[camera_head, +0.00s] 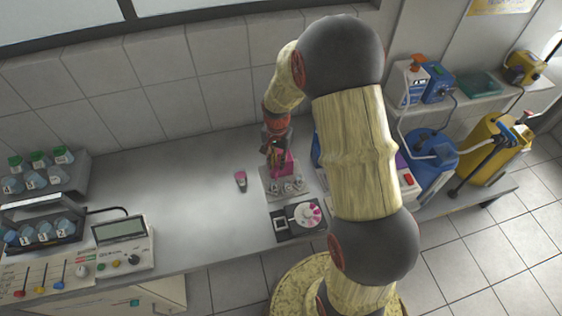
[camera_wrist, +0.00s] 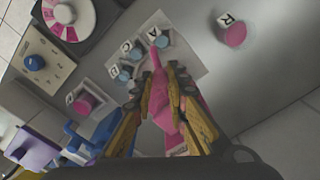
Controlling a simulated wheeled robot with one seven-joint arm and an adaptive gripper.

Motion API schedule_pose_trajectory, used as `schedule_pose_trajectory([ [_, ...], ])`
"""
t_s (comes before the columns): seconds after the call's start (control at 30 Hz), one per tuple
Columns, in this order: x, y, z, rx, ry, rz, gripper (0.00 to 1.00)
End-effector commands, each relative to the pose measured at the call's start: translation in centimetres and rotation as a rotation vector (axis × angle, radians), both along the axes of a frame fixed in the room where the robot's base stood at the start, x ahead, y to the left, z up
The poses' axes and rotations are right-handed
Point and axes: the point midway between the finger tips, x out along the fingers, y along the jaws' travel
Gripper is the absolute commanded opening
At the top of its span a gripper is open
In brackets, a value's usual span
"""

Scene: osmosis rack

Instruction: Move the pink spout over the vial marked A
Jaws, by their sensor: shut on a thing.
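My gripper (camera_wrist: 163,82) is shut on the pink spout (camera_wrist: 162,90), a long piece that narrows toward its far end. In the wrist view its narrow tip reaches the uppermost of three blue-topped vials (camera_wrist: 165,39), whose small label seems to read A; the spout partly covers this area. Vials marked C (camera_wrist: 134,53) and B (camera_wrist: 123,76) stand beside it on a pale plate (camera_wrist: 190,75). I cannot tell the gap between tip and vial. In the head view my gripper (camera_head: 274,152) and the pink spout (camera_head: 285,163) are above this plate (camera_head: 270,188).
A pink-topped piece marked R (camera_wrist: 235,35) stands apart, left of the plate in the head view (camera_head: 240,179). A dial panel (camera_head: 287,229) lies in front. A meter (camera_head: 123,240) and vial racks (camera_head: 45,180) stand left. The bench middle (camera_head: 185,190) is clear.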

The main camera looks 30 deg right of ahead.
Motion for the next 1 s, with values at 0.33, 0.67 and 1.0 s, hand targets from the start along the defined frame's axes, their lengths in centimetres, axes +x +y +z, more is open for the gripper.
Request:
schedule_pose_trajectory([
  [0.33, 0.68, 0.61, 0.07, 0.000, -0.002, -0.135, 0.00],
  [0.67, 0.81, 0.69, 0.09, 0.000, -0.004, -0.156, 0.00],
  [1.0, 0.79, 0.70, 0.08, -0.001, -0.003, -0.155, 0.25],
])
